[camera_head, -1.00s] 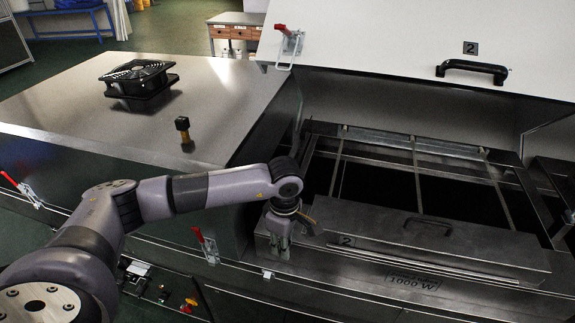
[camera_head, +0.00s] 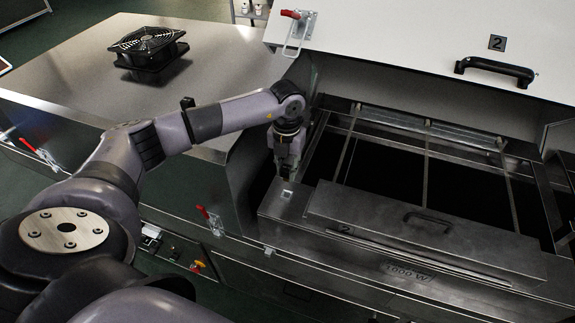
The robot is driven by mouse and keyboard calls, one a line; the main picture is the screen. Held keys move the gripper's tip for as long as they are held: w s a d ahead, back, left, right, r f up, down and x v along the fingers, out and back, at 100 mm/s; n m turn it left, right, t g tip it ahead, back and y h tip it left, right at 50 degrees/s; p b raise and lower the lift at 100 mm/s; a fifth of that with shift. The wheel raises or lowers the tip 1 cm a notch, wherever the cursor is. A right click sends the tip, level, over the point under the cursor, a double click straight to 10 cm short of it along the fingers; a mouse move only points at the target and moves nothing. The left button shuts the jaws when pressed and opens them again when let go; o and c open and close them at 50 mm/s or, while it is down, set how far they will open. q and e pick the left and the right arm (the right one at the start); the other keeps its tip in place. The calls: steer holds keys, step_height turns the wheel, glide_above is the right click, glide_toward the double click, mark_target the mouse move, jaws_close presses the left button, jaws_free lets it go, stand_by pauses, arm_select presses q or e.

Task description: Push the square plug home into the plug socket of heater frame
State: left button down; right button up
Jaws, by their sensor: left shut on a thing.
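The heater frame (camera_head: 400,262) is a grey metal box with a handle, a "2" mark and a "1000 W" label, joined to long rods. A small pale square (camera_head: 287,194) on its left end looks like the plug socket. My left gripper (camera_head: 284,172) points down just above and behind that spot. It is shut on a small dark piece, apparently the square plug, mostly hidden by the fingers. I cannot tell whether the piece touches the socket. My right gripper is not in view.
A black fan (camera_head: 148,48) sits on the metal cabinet top (camera_head: 75,75). The white lid (camera_head: 400,40) stands open behind the frame. Red-handled clamps (camera_head: 293,14) are on the lid and cabinet front.

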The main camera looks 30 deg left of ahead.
mark_target(287, 181)
arm_select(q)
steer(key=shift+w+f, duration=0.1)
step_height(287, 181, down, 2)
steer(key=b, duration=0.2)
steer(key=shift+f+b, duration=0.25)
steer(key=shift+b, duration=0.05)
steer(key=shift+f+b, duration=1.2)
steer(key=shift+f, duration=0.4)
steer(key=shift+b, duration=0.3)
steer(key=shift+f, duration=0.1)
stand_by(0.6)
steer(key=shift+f+b, duration=1)
steer(key=shift+f, duration=0.1)
steer(key=shift+f, duration=0.1)
